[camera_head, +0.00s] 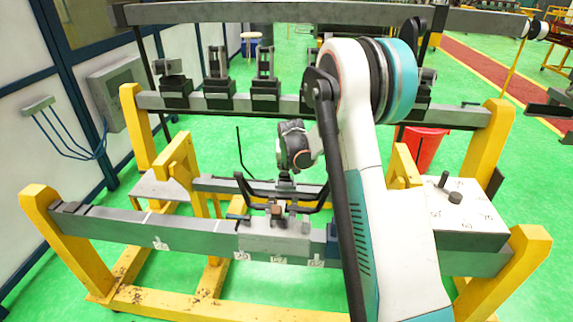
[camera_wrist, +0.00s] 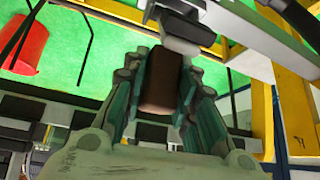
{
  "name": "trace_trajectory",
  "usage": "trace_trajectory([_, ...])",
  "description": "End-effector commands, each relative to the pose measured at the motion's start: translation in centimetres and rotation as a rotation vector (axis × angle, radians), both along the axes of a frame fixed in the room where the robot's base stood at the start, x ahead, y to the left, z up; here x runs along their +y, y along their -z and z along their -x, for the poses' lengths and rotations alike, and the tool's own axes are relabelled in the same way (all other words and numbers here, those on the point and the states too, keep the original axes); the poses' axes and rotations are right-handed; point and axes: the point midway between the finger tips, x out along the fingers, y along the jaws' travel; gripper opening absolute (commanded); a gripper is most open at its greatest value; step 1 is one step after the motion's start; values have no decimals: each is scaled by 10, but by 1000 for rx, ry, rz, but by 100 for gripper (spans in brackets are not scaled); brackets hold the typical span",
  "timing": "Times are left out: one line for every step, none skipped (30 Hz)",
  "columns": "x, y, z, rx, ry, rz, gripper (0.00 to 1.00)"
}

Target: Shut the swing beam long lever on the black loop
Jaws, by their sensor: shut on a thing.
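In the wrist view my gripper (camera_wrist: 160,85) has its ridged dark-green fingers on both sides of a brown block (camera_wrist: 158,82), closed on it. A pale grey metal part (camera_wrist: 185,30) lies just past the fingertips. In the head view my arm reaches down over the middle of the yellow-legged stand. A black U-shaped loop (camera_head: 246,188) lies below my wrist, above the grey front beam (camera_head: 190,230). A small brown piece (camera_head: 277,210) shows within it. My fingers are too small to make out there, and my arm hides part of the stand. Which part is the long lever is unclear.
A rear beam (camera_head: 195,103) carries several black clamps. A white table (camera_head: 465,225) with a black knob stands at the right. A red bucket (camera_head: 427,148) stands behind my arm and shows in the wrist view (camera_wrist: 24,45). A grey cabinet (camera_head: 117,95) is at the left.

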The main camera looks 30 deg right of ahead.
Motion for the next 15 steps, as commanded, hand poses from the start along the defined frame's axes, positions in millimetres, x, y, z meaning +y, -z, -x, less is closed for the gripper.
trace_trajectory([4, 4, 4, -34, -2, 22, 0])
trace_trajectory([4, 5, 6, -57, -3, 39, 0])
trace_trajectory([6, 5, 9, -87, -2, 58, 0])
trace_trajectory([8, 5, 10, -111, -3, 74, 0])
trace_trajectory([9, 6, 12, -135, -3, 90, 0])
trace_trajectory([11, 6, 15, -167, -3, 111, 0])
trace_trajectory([12, 7, 17, -190, -3, 128, 0])
trace_trajectory([14, 7, 19, -213, -4, 143, 0])
trace_trajectory([15, 8, 21, -245, -3, 165, 0])
trace_trajectory([16, 9, 23, -268, -3, 180, 0])
trace_trajectory([18, 9, 25, -293, -4, 197, 0])
trace_trajectory([20, 10, 27, -324, -4, 218, 0])
trace_trajectory([21, 11, 29, -347, -4, 234, 0])
trace_trajectory([22, 11, 31, -371, -5, 250, 0])
trace_trajectory([24, 12, 34, -402, -5, 272, 0])
